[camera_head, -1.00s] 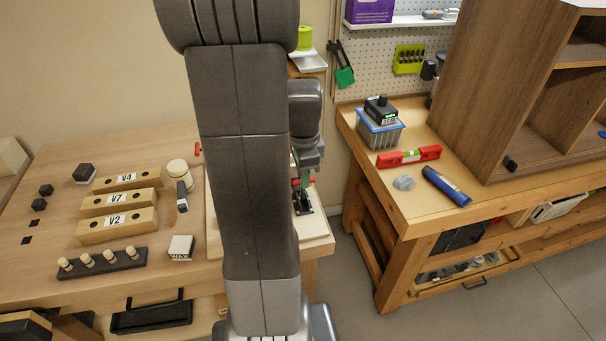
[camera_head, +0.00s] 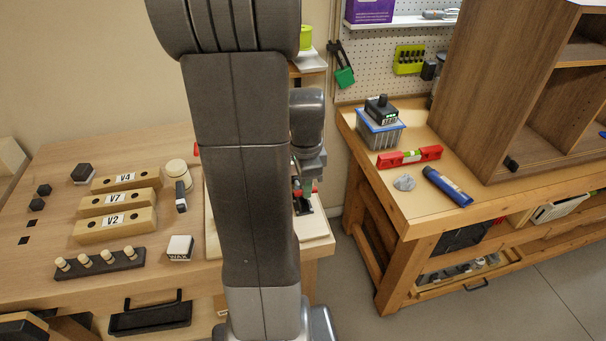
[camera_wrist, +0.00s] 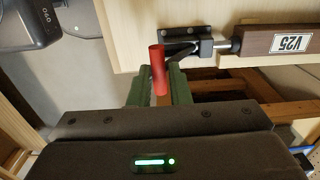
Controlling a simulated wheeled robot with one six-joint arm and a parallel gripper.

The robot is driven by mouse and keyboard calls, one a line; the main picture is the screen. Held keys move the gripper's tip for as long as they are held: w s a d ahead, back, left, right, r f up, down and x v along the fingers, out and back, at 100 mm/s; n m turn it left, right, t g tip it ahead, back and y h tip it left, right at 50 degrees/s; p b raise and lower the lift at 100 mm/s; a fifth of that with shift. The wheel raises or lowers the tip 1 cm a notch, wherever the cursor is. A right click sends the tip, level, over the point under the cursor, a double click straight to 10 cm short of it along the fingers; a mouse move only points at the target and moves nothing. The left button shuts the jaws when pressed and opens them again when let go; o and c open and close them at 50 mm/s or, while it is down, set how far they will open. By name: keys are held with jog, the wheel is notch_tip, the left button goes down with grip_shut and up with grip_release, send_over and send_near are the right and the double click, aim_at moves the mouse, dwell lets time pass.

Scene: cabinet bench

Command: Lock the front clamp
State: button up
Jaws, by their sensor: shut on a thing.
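The clamp has a red handle (camera_wrist: 157,68) and a dark metal base and linkage (camera_wrist: 188,45) fixed to a pale wooden board. My arm hides most of the board and the block there.
A second red handle tip (camera_head: 196,149) shows left of my arm. Blocks marked V4 (camera_head: 125,177), V7 and V2, a wax box (camera_head: 179,248) and a peg rack (camera_head: 98,263) lie on the left bench. A red level (camera_head: 409,157) lies on the right bench, across a floor gap.

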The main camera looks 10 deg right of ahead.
jog(key=shift+f, duration=0.15)
jog(key=shift+s+f+b, duration=0.45)
jog(key=shift+s+b, duration=0.05)
jog(key=shift+s, duration=0.05)
jog(key=shift+f, duration=0.15)
jog(key=shift+s+f+b, duration=0.5)
jog(key=shift+f+b, duration=0.05)
jog(key=shift+f, duration=0.1)
jog(key=shift+s+f, duration=0.1)
jog(key=shift+f, duration=0.1)
jog(key=o, duration=0.6)
jog(key=shift+o, duration=0.2)
jog(key=shift+r, duration=0.1)
